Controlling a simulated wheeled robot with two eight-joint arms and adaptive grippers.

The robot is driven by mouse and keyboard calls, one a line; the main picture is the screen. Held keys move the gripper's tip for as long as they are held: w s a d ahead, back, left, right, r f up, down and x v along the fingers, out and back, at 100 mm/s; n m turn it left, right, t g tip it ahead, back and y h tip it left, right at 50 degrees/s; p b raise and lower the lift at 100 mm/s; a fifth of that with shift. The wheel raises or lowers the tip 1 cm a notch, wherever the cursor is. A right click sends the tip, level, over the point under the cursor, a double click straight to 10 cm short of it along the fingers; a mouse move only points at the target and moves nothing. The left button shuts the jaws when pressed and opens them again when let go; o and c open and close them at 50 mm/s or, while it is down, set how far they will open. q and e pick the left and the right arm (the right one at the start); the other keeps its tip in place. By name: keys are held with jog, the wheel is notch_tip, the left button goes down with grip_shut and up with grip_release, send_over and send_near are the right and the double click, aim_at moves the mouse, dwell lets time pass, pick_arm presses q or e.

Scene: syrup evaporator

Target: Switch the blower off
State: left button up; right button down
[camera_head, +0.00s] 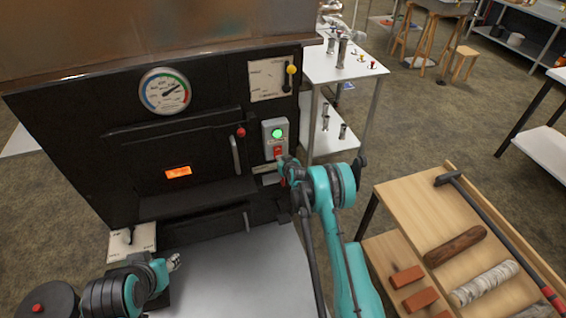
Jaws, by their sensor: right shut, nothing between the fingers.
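The blower switch box (269,132) is a grey plate on the right of the black evaporator front. Its upper button (277,133) glows green, and a red button (277,151) sits below it. My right gripper (281,163) is shut and empty, just below the red button, its tip at the lower part of the box. I cannot tell whether it touches the button. My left gripper (174,262) is low at the left front, clear of the panel, and too small to tell if open or shut.
A round gauge (164,91), a firebox door with a glowing orange window (178,172) and a yellow-knobbed lever plate (270,78) share the black front. A wooden cart (415,205) with logs, bricks and a poker stands right. A white shelf table (335,65) stands behind.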

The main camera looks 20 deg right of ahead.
jog(key=shift+w+f, duration=0.2)
jog(key=shift+w, duration=0.35)
jog(key=s, duration=0.7)
jog(key=shift+d+f, duration=0.1)
dwell(0.4)
